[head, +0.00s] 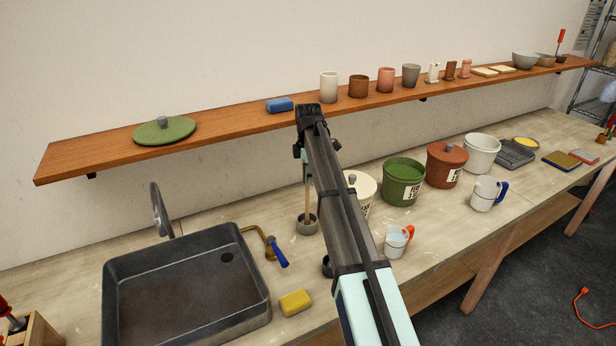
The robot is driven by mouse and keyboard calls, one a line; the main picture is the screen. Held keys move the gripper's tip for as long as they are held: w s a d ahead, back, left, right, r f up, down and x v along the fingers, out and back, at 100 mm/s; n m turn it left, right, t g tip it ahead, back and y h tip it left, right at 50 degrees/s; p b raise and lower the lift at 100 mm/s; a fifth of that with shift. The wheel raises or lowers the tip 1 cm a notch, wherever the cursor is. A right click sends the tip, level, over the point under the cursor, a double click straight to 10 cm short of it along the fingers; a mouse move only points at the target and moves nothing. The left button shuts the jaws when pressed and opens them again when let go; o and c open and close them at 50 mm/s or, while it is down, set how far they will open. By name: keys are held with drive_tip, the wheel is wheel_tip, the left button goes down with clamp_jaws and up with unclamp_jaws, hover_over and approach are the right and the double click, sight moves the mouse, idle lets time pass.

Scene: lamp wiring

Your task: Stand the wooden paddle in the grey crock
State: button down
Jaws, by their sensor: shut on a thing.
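The wooden paddle (307,200) is a thin, light-brown stick, close to upright. My gripper (304,158) is shut on its upper part, and my arm partly hides the grip. The small grey crock (306,229) stands on the worktop behind the sink's right corner. The paddle's lower end overlaps the crock's mouth and looks to be inside it. I cannot tell whether it touches the bottom.
A sink (190,290) with a tap lies at the left. A brass tool with a blue handle (278,254) and a yellow sponge (296,303) lie near it. A cream pot (362,186), green pot (403,182) and mug (398,243) stand right of my arm. A shelf (230,124) runs above.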

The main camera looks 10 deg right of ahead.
drive_tip(key=shift+f, duration=0.45)
drive_tip(key=c, duration=0.8)
unclamp_jaws()
drive_tip(key=shift+c, duration=0.2)
